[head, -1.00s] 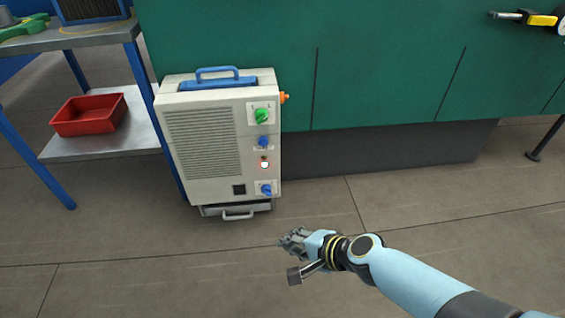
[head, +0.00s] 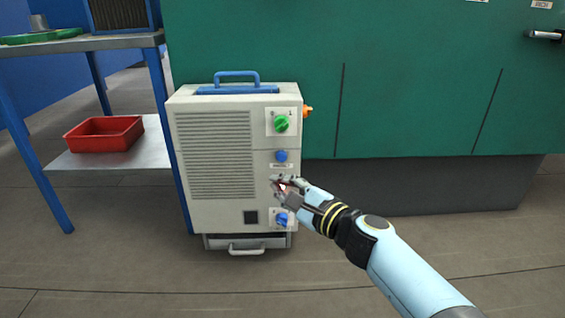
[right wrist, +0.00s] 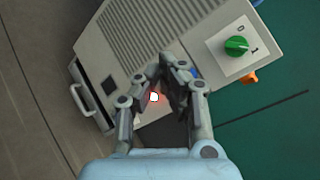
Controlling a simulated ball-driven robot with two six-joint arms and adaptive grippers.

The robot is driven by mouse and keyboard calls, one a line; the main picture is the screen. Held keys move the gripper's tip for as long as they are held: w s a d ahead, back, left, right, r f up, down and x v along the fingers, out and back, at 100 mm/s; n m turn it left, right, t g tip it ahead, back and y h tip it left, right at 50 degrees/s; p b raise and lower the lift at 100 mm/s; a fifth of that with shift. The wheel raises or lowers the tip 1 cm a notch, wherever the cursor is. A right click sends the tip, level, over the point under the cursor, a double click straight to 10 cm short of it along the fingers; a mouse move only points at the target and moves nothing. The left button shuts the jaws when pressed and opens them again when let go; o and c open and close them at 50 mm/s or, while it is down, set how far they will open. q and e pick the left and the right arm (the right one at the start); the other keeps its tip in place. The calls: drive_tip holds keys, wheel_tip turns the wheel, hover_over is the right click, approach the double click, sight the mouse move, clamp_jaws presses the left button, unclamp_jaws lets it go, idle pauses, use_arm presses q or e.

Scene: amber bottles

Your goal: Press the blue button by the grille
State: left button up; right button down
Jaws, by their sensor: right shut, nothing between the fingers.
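The blue button (head: 281,156) is a round button on the front of a pale cabinet, right of the grille (head: 214,155) and above a small label. In the right wrist view only a bit of blue shows, mostly hidden behind a finger. My right gripper (head: 276,182) is shut and empty. Its fingertips are in front of the panel, just below the blue button in the head view; I cannot tell whether they touch the panel. The right gripper also shows in the right wrist view (right wrist: 172,62). My left gripper is in no view.
A green knob (head: 282,124) sits above the button, a blue knob (head: 282,219) below. A lit red lamp (right wrist: 154,97) shows between my fingers. An orange part (head: 308,112) sticks out from the cabinet's side. A shelf with a red tray (head: 103,134) stands left.

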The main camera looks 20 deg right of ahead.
sight(282, 156)
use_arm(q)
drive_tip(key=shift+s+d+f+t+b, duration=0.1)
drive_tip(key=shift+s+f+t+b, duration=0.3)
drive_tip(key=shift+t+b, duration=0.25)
use_arm(e)
drive_tip(key=shift+w+d, duration=0.4)
drive_tip(key=shift+w, duration=1)
drive_tip(key=shift+w+d, duration=0.4)
drive_tip(key=shift+w, duration=1.05)
drive_tip(key=shift+w+d, duration=0.4)
drive_tip(key=shift+w, duration=1)
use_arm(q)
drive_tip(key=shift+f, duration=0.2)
use_arm(e)
drive_tip(key=shift+w+f, duration=0.1)
drive_tip(key=shift+w, duration=0.05)
drive_tip(key=shift+w+d, duration=0.1)
drive_tip(key=shift+w, duration=0.1)
